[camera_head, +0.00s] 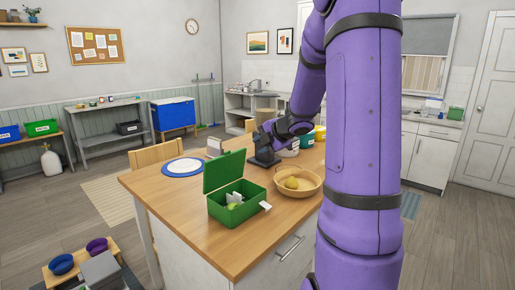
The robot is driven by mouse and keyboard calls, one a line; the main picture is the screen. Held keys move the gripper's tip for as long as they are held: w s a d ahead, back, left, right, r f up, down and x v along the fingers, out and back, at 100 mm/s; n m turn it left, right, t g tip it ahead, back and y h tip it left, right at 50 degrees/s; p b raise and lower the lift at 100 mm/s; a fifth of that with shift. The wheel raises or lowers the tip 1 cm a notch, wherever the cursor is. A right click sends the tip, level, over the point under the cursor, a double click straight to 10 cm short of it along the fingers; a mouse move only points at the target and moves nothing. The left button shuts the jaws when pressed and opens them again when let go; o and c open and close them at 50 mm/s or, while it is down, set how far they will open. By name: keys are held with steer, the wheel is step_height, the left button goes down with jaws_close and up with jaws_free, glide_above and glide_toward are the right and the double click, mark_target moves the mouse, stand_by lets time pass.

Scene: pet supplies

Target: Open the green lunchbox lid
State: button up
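The green lunchbox (235,213) stands on the wooden counter near its left front part. Its green lid (224,171) is raised, standing up at the box's back edge, so the box is open. A few pale and green things show inside, too small to name. A small white piece sticks out at the box's right side. My gripper (262,158) is dark grey, low over the counter, behind and to the right of the lid and apart from it. Its fingers are too small and dark to show whether they are open or shut.
A shallow wooden bowl (308,185) with yellow contents stands right of the lunchbox. A blue-rimmed white plate (185,167) lies behind to the left. Several tins stand behind my gripper. My purple arm hides the counter's right part. Bare counter lies left of the lunchbox.

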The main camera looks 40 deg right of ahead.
steer(key=shift+c, duration=0.5)
steer(key=shift+f, duration=0.1)
steer(key=c, duration=0.3)
steer(key=shift+a+f+m, duration=0.2)
steer(key=shift+f+m, duration=0.05)
steer(key=shift+m, duration=0.25)
jaws_close()
steer(key=m+t, duration=1)
steer(key=m, duration=2.5)
glide_toward(227, 152)
steer(key=x, duration=0.7)
steer(key=shift+w+r, duration=0.1)
steer(key=shift+w, duration=0.15)
